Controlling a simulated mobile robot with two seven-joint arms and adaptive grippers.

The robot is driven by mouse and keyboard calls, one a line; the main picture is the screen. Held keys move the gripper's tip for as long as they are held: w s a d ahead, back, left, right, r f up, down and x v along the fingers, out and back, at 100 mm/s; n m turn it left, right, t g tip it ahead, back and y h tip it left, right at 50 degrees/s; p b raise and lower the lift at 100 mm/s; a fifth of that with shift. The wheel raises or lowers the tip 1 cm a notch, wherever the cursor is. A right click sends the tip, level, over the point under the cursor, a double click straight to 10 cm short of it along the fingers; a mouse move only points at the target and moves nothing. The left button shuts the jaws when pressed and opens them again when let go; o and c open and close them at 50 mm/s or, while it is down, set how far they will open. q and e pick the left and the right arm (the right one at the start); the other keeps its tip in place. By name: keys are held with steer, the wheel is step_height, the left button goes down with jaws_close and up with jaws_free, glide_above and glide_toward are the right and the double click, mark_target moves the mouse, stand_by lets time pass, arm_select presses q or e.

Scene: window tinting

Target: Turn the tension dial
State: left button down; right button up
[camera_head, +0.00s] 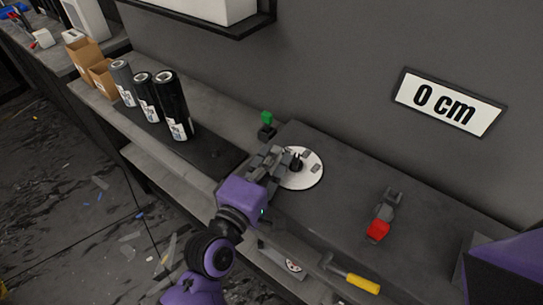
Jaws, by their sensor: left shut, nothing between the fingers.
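The tension dial looks to be the white round disc (308,179) with a dark knob (297,163) at its middle, set on the dark top of a bench unit. My left gripper (281,158) reaches in from below and lies over the left part of the disc, its fingers by the knob. The fingers are shut with nothing between them. Whether they touch the knob I cannot tell. A wall sign (449,102) behind reads "0 cm". My right gripper does not show; a purple and black part at the lower right edge looks to be mine.
A red-tipped lever (378,229) stands right of the dial, and a green button (266,118) behind it. Several dark film rolls (173,105) stand on the bench at left, near cardboard boxes (84,58). A yellow handle (363,284) sticks out at the front edge.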

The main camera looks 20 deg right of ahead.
arm_select(q)
steer(key=shift+w+d+f+m+g+h+b, duration=0.15)
steer(key=shift+m+g+h+b, duration=0.1)
steer(key=shift+m+g+h, duration=0.25)
steer(key=shift+w+d+m+g+h+b, duration=0.15)
steer(key=shift+m+g+h+b, duration=0.1)
steer(key=shift+m+g+h, duration=0.2)
steer(key=shift+r+p, duration=0.25)
steer(key=shift+p, duration=0.05)
steer(key=shift+w+d+f, duration=0.15)
steer(key=shift+w+d, duration=0.1)
steer(key=shift+w, duration=0.1)
steer(key=shift+f, duration=0.1)
steer(key=shift+a, duration=0.1)
steer(key=shift+s+a+f, duration=0.2)
steer(key=shift+s+a, duration=0.15)
steer(key=shift+a, duration=0.1)
steer(key=v, duration=0.4)
steer(key=r+v, duration=0.1)
steer(key=v, duration=0.1)
steer(key=shift+s+a, duration=0.3)
